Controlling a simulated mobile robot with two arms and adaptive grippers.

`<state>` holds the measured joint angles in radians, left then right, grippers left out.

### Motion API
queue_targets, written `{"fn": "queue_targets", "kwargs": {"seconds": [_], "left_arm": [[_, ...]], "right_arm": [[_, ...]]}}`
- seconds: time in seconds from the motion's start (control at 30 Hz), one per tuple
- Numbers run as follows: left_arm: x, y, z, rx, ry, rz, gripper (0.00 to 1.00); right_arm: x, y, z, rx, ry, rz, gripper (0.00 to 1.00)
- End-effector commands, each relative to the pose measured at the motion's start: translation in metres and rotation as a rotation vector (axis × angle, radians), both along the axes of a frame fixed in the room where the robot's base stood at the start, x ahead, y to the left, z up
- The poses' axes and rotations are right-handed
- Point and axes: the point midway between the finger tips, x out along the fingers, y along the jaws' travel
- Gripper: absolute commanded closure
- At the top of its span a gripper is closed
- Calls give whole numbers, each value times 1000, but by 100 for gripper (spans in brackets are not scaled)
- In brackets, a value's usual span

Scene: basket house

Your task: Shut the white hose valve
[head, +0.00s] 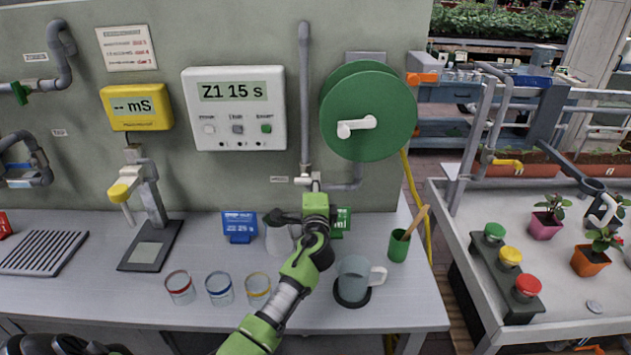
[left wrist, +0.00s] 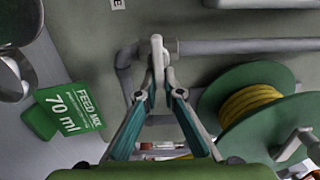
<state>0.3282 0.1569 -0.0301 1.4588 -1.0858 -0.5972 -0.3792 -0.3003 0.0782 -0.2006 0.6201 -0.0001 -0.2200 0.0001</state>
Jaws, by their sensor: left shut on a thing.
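The white hose valve (head: 303,181) sits low on the grey vertical pipe, left of the green hose reel (head: 368,112). My left gripper (head: 316,182) reaches up to it from the bench. In the left wrist view the white valve handle (left wrist: 157,52) lies between the fingertips of my left gripper (left wrist: 160,85), which are shut on it. There the handle stands across the line of the grey pipe (left wrist: 240,46). The gripper hides part of the valve in the head view. My right gripper is not in view.
A clear pitcher (head: 354,277), several glasses (head: 220,288) and a green cup (head: 398,246) stand on the bench near my left arm. A green 70 ml card (left wrist: 68,108) is close to the gripper. A row of coloured buttons (head: 509,256) is at the right.

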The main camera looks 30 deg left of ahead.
Motion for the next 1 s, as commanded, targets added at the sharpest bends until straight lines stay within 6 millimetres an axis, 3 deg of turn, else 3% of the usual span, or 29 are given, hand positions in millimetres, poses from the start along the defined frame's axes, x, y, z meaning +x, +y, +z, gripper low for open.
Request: {"fn": "queue_targets", "kwargs": {"seconds": [0.53,0.6,1.0], "left_arm": [[0,0,-2,19,14,0,100],[0,0,-2,19,14,0,75],[-3,-2,-1,17,10,-1,75]], "right_arm": [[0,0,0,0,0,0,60],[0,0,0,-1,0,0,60],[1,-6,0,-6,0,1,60]]}}
